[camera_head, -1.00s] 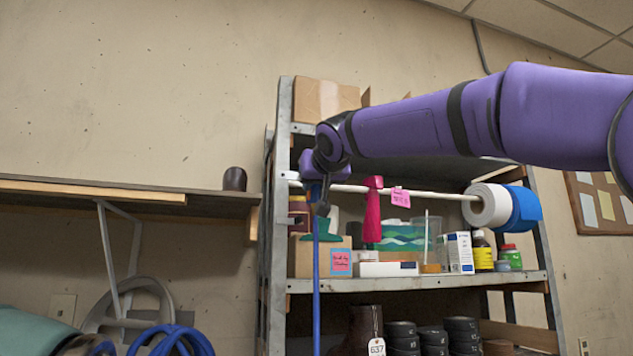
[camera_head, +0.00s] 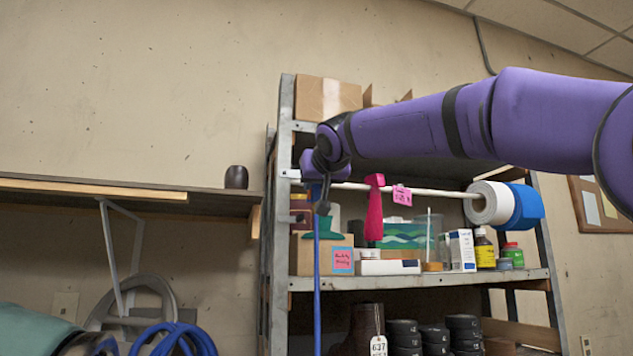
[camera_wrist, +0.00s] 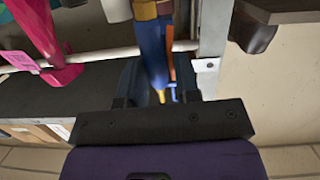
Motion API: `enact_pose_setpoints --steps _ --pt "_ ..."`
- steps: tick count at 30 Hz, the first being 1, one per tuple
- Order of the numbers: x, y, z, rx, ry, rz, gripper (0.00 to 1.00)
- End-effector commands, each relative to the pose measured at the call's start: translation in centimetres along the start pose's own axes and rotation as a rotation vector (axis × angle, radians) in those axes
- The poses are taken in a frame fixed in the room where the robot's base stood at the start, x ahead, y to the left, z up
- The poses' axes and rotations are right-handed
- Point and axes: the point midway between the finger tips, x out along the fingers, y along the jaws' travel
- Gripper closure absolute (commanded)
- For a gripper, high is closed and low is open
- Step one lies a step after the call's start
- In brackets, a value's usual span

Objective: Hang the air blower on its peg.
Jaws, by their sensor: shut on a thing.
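The air blower is blue with orange trim. It shows in the wrist view (camera_wrist: 152,48) between the dark fingers of my gripper (camera_wrist: 156,92). In the head view only a small blue part of the blower (camera_head: 314,190) shows beside my gripper (camera_head: 322,206), and a blue hose (camera_head: 317,285) hangs straight down below it. My gripper is shut on the blower, in front of the shelf's left post, near the left end of the white rod (camera_head: 440,192). I cannot make out the peg clearly; my wrist and the blower cover part of that area.
A pink spray bottle (camera_head: 375,210) hangs on the rod, with a pink tag (camera_head: 402,194) and a blue-and-white roll (camera_head: 493,204) to its right. Boxes and bottles stand on the shelf (camera_head: 420,281) behind. A wall ledge (camera_head: 120,196) with a dark cup (camera_head: 236,177) lies left.

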Motion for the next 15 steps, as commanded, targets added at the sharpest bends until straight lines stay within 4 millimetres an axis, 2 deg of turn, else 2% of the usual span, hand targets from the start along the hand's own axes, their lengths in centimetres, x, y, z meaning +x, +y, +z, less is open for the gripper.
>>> enact_pose_setpoints --steps 15 --pt "0.81 0.01 0.08 0.000 0.001 0.000 1.00"
